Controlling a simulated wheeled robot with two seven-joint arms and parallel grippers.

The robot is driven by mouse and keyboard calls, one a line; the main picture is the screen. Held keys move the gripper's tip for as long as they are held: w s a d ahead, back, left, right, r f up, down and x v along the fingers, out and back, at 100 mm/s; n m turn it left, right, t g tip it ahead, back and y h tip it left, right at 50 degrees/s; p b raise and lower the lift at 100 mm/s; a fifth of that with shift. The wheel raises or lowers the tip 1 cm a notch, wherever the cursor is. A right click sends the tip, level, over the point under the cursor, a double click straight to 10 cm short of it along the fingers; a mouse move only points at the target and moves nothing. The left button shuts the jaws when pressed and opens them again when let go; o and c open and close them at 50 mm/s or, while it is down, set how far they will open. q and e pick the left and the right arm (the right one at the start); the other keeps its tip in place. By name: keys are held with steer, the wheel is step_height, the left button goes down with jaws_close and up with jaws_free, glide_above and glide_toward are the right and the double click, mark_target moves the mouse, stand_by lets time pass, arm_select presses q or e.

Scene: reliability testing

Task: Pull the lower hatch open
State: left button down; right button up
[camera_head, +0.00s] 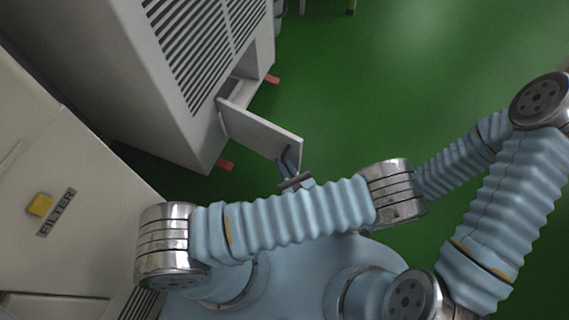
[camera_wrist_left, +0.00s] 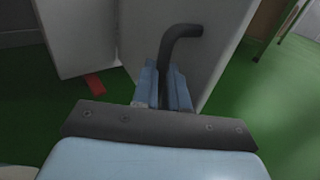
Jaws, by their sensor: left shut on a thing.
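The lower hatch (camera_head: 258,132) is a pale grey panel low on the vented cabinet (camera_head: 190,70), and it stands swung open, with a dark gap behind it. In the left wrist view the hatch (camera_wrist_left: 205,50) fills the upper middle. A dark bent handle (camera_wrist_left: 182,32) stands out from its face. My left gripper (camera_head: 288,160) is at the hatch's free end. Its blue fingers (camera_wrist_left: 163,82) are shut on the handle, hiding part of it. My right gripper is not in view.
Red feet (camera_head: 226,165) stick out under the cabinet. A beige cabinet with a yellow knob (camera_head: 40,205) and a FILTER label (camera_head: 56,212) stands close at the left. The green floor (camera_head: 400,70) is clear to the right of the hatch.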

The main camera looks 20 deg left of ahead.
arm_select(q)
steer(key=shift+s+a, duration=0.2)
steer(key=shift+a, duration=0.25)
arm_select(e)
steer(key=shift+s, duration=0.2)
arm_select(q)
steer(key=c, duration=1.2)
jaws_free()
steer(key=shift+o, duration=0.2)
steer(key=shift+d, duration=0.1)
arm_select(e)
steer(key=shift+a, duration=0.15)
arm_select(q)
steer(key=shift+d, duration=0.1)
